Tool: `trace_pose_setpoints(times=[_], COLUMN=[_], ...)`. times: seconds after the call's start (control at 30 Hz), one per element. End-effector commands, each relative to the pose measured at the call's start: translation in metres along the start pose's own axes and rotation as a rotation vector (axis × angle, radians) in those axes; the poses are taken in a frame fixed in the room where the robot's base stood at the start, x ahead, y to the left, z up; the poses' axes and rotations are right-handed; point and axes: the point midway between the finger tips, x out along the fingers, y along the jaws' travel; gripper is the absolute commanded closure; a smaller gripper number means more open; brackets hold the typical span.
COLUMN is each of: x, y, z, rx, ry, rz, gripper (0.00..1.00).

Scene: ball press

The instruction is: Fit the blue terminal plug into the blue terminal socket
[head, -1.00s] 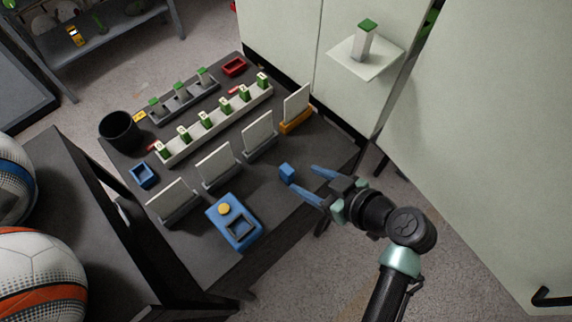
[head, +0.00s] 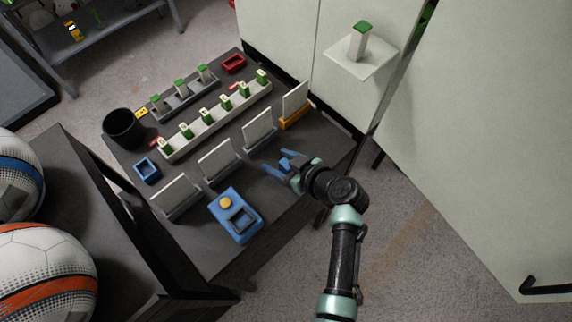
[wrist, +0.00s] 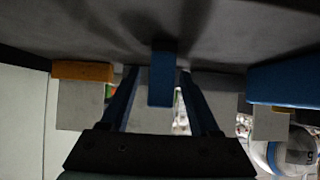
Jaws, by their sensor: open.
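The blue terminal plug (wrist: 161,76) is a small blue block on the dark table, upright between my two fingers in the wrist view. In the head view my fingers largely hide it. My gripper (head: 275,161) is open around the plug, with a finger on each side and small gaps visible. Two blue pieces with openings show in the head view: a small open blue frame (head: 147,169) at the table's left, and a larger blue box (head: 236,216) with a square recess and a yellow button near the front edge. I cannot tell which is the socket.
White upright panels (head: 219,160) stand in a row just left of my gripper, the last in an orange base (head: 295,116). Behind them are a white rack (head: 215,122) of green-topped pieces, a black cup (head: 123,128) and a red frame (head: 233,63). A cabinet stands behind.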

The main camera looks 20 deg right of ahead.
Motion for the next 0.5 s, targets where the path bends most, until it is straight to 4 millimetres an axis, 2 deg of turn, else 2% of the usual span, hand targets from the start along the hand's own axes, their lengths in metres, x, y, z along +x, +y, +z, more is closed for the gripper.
trace_pose_setpoints(times=[0.33,0.5], x=[0.0051,0.0049], y=[0.0003,0.0002], z=[0.0001,0.0002], rx=[-0.001,0.000], ry=[0.000,0.000], rz=[0.001,0.001], gripper=[0.39,0.70])
